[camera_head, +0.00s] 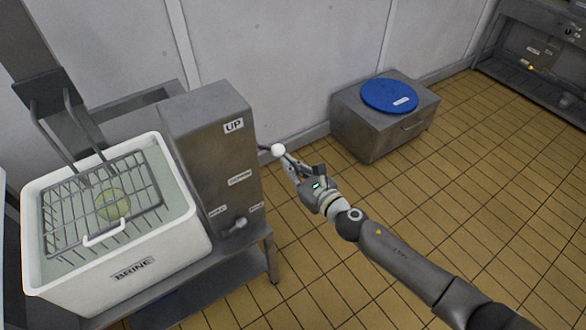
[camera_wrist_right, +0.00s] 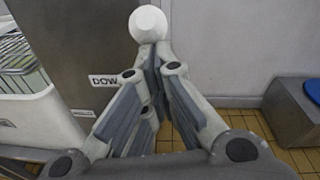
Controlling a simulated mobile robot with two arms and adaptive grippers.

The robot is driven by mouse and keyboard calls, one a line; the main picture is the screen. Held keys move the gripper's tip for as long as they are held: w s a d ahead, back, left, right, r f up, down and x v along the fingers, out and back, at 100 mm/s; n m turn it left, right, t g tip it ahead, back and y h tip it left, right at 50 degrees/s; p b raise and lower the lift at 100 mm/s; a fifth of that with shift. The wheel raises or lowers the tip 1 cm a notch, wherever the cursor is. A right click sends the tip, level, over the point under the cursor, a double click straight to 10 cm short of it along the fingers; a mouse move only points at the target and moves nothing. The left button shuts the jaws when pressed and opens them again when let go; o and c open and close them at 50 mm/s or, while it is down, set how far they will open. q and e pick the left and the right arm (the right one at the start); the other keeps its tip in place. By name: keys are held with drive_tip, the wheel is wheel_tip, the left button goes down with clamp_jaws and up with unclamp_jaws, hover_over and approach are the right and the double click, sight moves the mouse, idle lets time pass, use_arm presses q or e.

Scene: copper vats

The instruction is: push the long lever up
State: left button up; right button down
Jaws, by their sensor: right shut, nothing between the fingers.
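The long lever sticks out from the right side of a grey metal box (camera_head: 214,160) and ends in a white knob (camera_head: 278,149). The box carries an "UP" label near its top and more labels lower down. My right gripper (camera_head: 290,165) is at the knob, with its fingertips just below it in the head view. In the right wrist view the white knob (camera_wrist_right: 148,24) stands right beyond the closed fingertips (camera_wrist_right: 152,58). The fingers are shut with nothing between them. Whether they touch the knob or the lever rod, I cannot tell. My left gripper is not in view.
A white brine tub (camera_head: 60,285) with a wire basket (camera_head: 75,205) stands left of the box. A small short knob (camera_head: 240,223) is low on the box front. A low metal cabinet (camera_head: 375,135) with a blue disc (camera_head: 390,96) stands by the wall. The tiled floor at right is clear.

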drive_tip(key=w+r+p, duration=0.1)
drive_tip(key=r, duration=0.1)
drive_tip(key=w+a+r+p, duration=0.1)
drive_tip(key=r+p, duration=0.1)
drive_tip(key=w+a+r+p, duration=0.1)
drive_tip(key=r, duration=0.2)
drive_tip(key=shift+w+a+r, duration=0.1)
drive_tip(key=shift+a, duration=0.1)
drive_tip(key=w+a+r+p, duration=0.1)
drive_tip(key=w+a+r, duration=0.3)
drive_tip(key=w, duration=0.2)
drive_tip(key=shift+a+r+p, duration=0.2)
drive_tip(key=shift+a+p, duration=0.05)
drive_tip(key=shift+p, duration=0.1)
